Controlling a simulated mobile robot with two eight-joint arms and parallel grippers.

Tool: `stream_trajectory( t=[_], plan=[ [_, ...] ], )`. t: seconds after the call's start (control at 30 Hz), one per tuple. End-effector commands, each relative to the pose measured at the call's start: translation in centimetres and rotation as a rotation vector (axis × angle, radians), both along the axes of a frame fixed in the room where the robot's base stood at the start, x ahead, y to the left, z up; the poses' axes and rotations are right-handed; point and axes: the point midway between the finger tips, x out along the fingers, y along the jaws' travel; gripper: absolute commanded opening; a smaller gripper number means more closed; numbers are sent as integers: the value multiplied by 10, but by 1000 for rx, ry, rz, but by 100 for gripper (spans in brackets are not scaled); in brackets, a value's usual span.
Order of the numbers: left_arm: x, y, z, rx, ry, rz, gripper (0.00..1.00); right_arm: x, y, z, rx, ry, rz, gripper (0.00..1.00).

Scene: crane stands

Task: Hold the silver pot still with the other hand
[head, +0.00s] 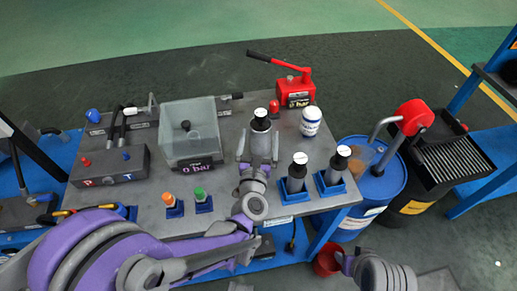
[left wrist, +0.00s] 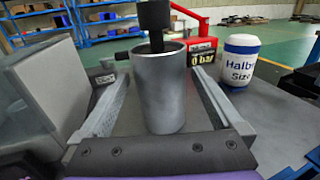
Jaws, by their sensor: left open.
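The silver pot (head: 261,140) is an upright metal cylinder on the grey table, near its middle. A black rod with a black head (left wrist: 155,18) stands in its open top, and the head has a white top in the head view. My left gripper (head: 258,146) is open, with one finger on each side of the pot. In the left wrist view the pot (left wrist: 162,98) stands between the two fingers, with a gap showing on both sides. Of my right arm only grey links show at the bottom right of the head view; its fingers are not seen.
A clear tank (head: 190,135) is to the left. Two silver cylinders in blue holders (head: 297,172) stand to the right. A blue drum (head: 372,185) is beyond the table edge.

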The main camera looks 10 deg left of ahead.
Motion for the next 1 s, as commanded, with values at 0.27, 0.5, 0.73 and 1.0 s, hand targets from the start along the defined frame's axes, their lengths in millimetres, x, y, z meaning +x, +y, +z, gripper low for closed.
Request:
stream_trajectory(
  t=[0.27, 0.5, 0.73, 1.0],
  plan=[
    [43, 4, 0, 2, 0, 0, 100, 0, 0, 0, 0, 0, 0, 50],
    [55, 4, 0, 2, 1, -2, 100, 0, 0, 0, 0, 0, 0, 50],
    [55, 4, 0, 2, 1, -2, 98, 0, 0, 0, 0, 0, 0, 50],
    [54, 4, 0, 2, 1, -2, 50, 0, 0, 0, 0, 0, 0, 50]
  ],
)
